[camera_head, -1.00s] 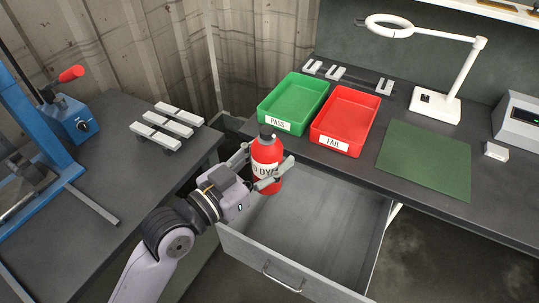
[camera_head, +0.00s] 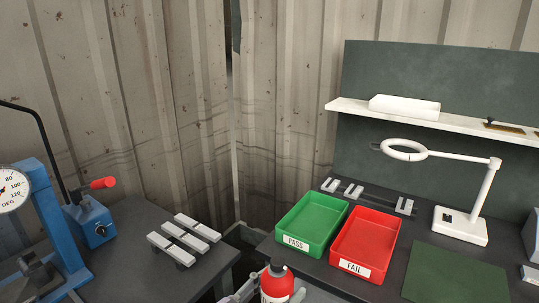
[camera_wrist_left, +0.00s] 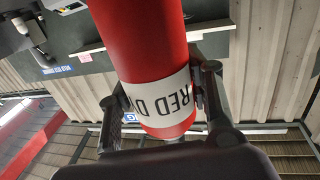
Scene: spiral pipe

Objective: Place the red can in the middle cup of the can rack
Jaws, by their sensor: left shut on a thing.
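The red can (camera_head: 276,286) is at the bottom edge of the head view, its dark cap up and its lower part cut off. My left gripper (camera_head: 270,297) is shut around it, mostly out of the picture. In the left wrist view the can (camera_wrist_left: 150,45) has a white band reading "RED D…" and sits between the two fingers of the left gripper (camera_wrist_left: 162,98). I cannot make out a can rack with cups for certain in any view. My right gripper is not in view.
A green PASS tray (camera_head: 310,222) and a red FAIL tray (camera_head: 364,245) stand on the right bench. Behind them is a strip with white U-shaped brackets (camera_head: 352,190). A ring lamp (camera_head: 460,225) stands further right. Light bars (camera_head: 186,241) and a blue press (camera_head: 52,215) occupy the left bench.

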